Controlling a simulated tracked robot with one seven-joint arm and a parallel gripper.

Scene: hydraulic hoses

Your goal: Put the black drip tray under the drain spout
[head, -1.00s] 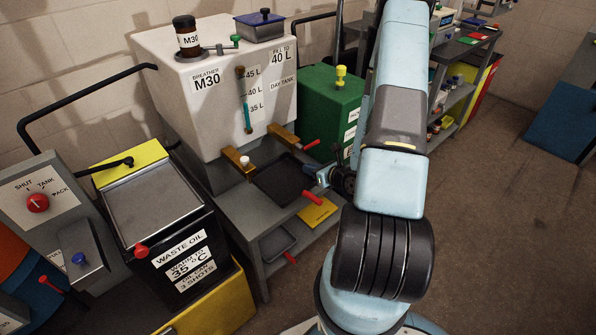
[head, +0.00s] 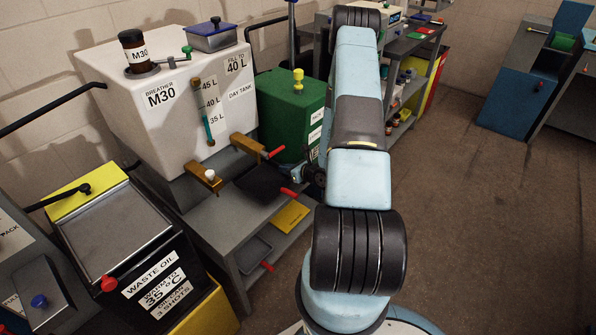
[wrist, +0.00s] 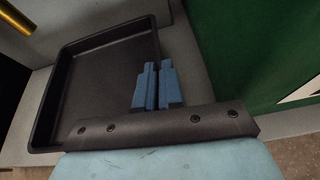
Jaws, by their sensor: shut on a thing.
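The black drip tray (head: 262,186) is at the right end of the grey bench below the day tank, in front of and below the brass fittings. In the wrist view, the shallow tray (wrist: 95,80) fills the left side and looks empty. My gripper (wrist: 157,72) is shut on the tray's side wall. It also shows in the head view (head: 298,174), at the tray's right. One brass spout (head: 203,178) has a white knob; another (head: 247,146) has a red handle. I cannot tell which is the drain spout, or whether the tray touches the bench.
The white day tank (head: 165,115) stands behind. A green box (head: 290,115) is close to the right. The waste oil bin (head: 115,225) is at the left. A grey tray (head: 254,254) and a yellow item (head: 290,216) are on the shelf below.

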